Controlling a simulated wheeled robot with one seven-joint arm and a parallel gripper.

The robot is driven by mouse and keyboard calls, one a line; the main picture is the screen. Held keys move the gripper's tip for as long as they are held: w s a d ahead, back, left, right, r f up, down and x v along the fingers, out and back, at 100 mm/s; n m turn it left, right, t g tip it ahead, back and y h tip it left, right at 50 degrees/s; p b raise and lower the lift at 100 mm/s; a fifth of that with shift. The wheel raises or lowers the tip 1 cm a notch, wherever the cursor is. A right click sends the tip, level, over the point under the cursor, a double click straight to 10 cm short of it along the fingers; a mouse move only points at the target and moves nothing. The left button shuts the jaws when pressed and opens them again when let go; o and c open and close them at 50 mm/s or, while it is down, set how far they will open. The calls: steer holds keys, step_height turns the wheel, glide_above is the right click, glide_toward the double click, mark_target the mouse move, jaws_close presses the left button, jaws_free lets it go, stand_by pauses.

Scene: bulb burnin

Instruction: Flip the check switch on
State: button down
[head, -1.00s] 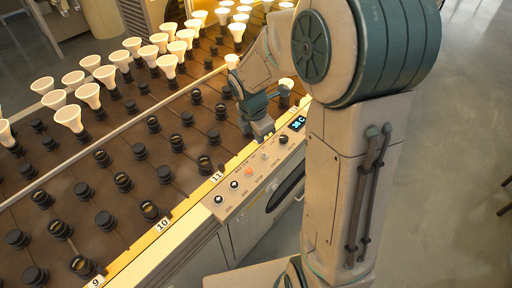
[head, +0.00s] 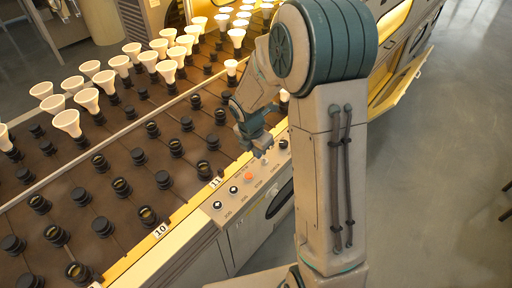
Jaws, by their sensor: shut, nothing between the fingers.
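The control panel (head: 226,206) runs along the front edge of the bulb rack. It carries two dark knobs or buttons with white tops (head: 217,205), an orange button (head: 249,176), a small pale switch (head: 265,160) and a black knob (head: 283,144). The labels are too small to read, so I cannot tell for certain which control is the check switch. My gripper (head: 260,151) points down and is shut and empty. Its tips are at or just above the small pale switch and partly hide it. I cannot tell whether they touch or which way the switch is set.
The rack (head: 120,215) holds rows of black sockets, with several white bulbs (head: 67,123) toward the back. Number plates 10 (head: 160,230) and 11 (head: 215,183) mark its yellow edge. Open floor (head: 430,200) lies to the right.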

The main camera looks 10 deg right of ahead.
steer(key=f, duration=0.5)
steer(key=shift+w+d, duration=0.3)
steer(key=shift+d, duration=0.1)
steer(key=shift+r+p, duration=0.15)
steer(key=shift+p, duration=0.2)
